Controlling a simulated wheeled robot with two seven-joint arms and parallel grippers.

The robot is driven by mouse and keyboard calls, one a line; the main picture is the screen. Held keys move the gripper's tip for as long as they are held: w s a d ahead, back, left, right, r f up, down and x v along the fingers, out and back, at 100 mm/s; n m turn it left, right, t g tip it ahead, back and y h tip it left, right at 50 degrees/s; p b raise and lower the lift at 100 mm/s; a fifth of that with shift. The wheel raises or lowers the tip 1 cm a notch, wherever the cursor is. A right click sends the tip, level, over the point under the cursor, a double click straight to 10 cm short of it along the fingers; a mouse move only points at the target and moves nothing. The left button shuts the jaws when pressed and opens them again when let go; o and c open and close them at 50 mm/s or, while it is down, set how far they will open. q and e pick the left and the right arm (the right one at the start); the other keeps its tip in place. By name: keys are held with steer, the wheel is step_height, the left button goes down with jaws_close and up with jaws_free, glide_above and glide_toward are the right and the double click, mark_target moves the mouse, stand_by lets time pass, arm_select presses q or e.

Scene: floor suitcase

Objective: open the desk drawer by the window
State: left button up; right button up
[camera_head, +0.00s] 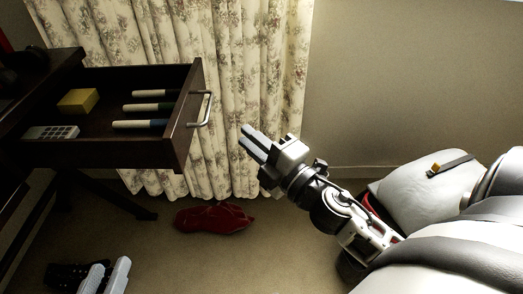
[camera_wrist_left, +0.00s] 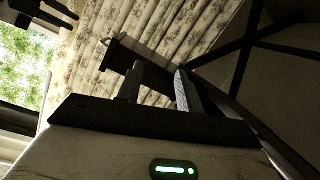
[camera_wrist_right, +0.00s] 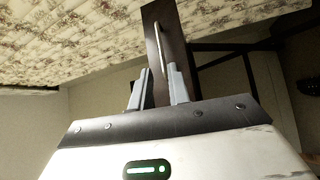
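The dark wooden drawer (camera_head: 188,118) stands pulled out of the desk (camera_head: 40,78), its inside in view. Its metal bar handle (camera_head: 207,110) is on the front panel and shows beyond the fingertips in the right wrist view (camera_wrist_right: 157,40). My right gripper (camera_head: 246,137) is open and empty, a short way right of the handle and not touching it. My left gripper (camera_head: 107,272) is low at the bottom left of the head view, below the drawer. Its fingers are apart with nothing between them. The window (camera_wrist_left: 25,65) shows in the left wrist view.
The drawer holds a yellow block (camera_head: 78,101), a grey calculator-like item (camera_head: 52,132) and several pale-and-dark sticks (camera_head: 140,124). Floral curtains (camera_head: 250,60) hang behind. A red shoe-like item (camera_head: 214,218) lies on the floor. A pale suitcase-like object (camera_head: 415,185) is at right.

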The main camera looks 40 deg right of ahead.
arm_select(q)
steer(key=shift+w+d+r, duration=0.1)
steer(key=shift+r, duration=0.4)
arm_select(e)
steer(key=shift+v, duration=1.35)
arm_select(q)
steer(key=shift+f, duration=0.2)
